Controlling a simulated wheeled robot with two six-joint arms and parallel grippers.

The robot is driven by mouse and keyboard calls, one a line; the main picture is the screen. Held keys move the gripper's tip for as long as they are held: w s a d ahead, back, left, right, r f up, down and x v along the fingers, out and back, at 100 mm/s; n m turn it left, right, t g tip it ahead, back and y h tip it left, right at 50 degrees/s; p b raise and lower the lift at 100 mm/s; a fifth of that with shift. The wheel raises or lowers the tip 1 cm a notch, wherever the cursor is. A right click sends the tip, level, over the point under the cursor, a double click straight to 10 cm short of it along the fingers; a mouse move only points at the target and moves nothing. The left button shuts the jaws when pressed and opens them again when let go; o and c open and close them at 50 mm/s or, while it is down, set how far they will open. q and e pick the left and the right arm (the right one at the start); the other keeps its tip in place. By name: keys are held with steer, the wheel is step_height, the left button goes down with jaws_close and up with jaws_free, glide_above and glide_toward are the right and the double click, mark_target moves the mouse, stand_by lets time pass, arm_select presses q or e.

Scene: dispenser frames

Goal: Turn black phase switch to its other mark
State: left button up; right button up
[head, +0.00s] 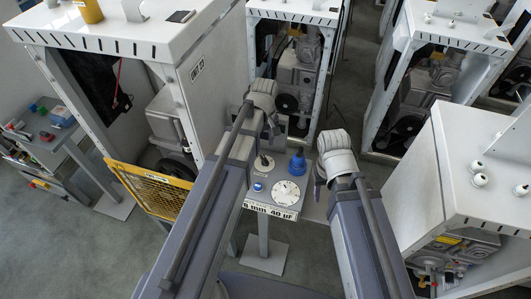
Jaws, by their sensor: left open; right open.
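A small panel (282,211) stands on a post in the middle of the head view. On its upper left is a small dark knob on a pale round base (264,165), which looks like the black phase switch; its mark cannot be read. My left gripper (272,128) is open just beyond the panel's far left edge, mostly hidden by its wrist. My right gripper (319,188) is open beside the panel's right edge, partly hidden under its wrist. Neither visibly touches the switch.
The panel also carries a blue knob (297,164), a white dial (286,191) and a blue button (258,187). White machine cabinets (218,85) stand around it. A yellow mesh guard (147,190) is at left, near a side table (48,137) with small items.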

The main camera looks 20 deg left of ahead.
mark_target(265, 158)
arm_select(q)
steer(key=shift+f+b, duration=3.9)
steer(key=shift+f, duration=0.05)
jaws_close()
